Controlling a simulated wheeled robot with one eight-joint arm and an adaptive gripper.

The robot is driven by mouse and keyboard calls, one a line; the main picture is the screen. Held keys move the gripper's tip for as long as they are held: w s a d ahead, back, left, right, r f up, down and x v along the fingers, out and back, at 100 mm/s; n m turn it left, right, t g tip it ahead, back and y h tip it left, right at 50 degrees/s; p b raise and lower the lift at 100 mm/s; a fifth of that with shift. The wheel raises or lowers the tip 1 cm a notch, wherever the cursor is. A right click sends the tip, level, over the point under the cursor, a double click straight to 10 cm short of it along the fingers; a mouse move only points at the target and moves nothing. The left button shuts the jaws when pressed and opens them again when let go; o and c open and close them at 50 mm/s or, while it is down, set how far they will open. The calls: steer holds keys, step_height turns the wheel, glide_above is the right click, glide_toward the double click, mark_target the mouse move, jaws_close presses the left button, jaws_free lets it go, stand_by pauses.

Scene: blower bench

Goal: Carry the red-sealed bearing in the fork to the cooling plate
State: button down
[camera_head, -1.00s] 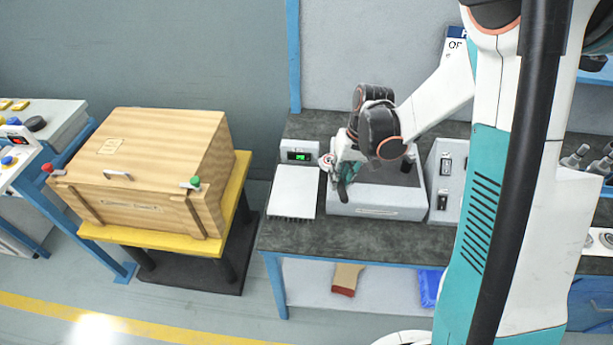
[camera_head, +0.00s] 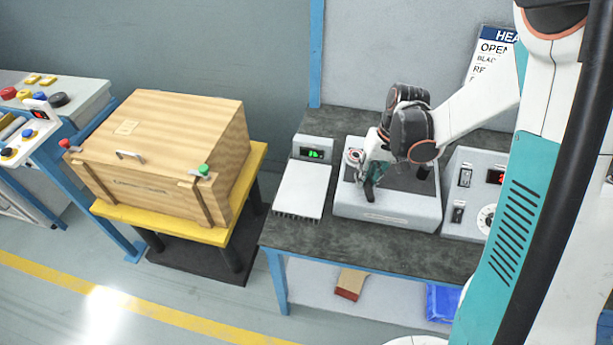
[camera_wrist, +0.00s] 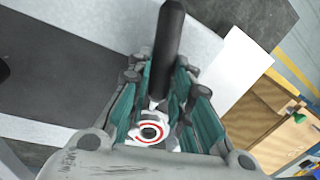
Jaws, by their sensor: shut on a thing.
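My gripper (camera_head: 371,176) is over the left end of a white box with a dark top (camera_head: 385,211). It is shut on the fork, whose black handle (camera_wrist: 168,45) sticks out between the teal fingers in the wrist view. The bearing with a red ring (camera_wrist: 149,132) sits at the metal end of the fork, close to the palm; it also shows in the head view (camera_head: 355,155). The fingers partly hide the fork's metal end. The cooling plate, a pale finned slab (camera_head: 303,190), lies on the bench left of the box, with nothing on it.
A unit with a green display (camera_head: 314,154) stands behind the plate. A black post (camera_head: 424,172) rises at the box's right end. A control box (camera_head: 466,185) stands further right. A wooden crate (camera_head: 165,155) on a yellow stand is left of the bench.

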steer(key=shift+d, duration=0.3)
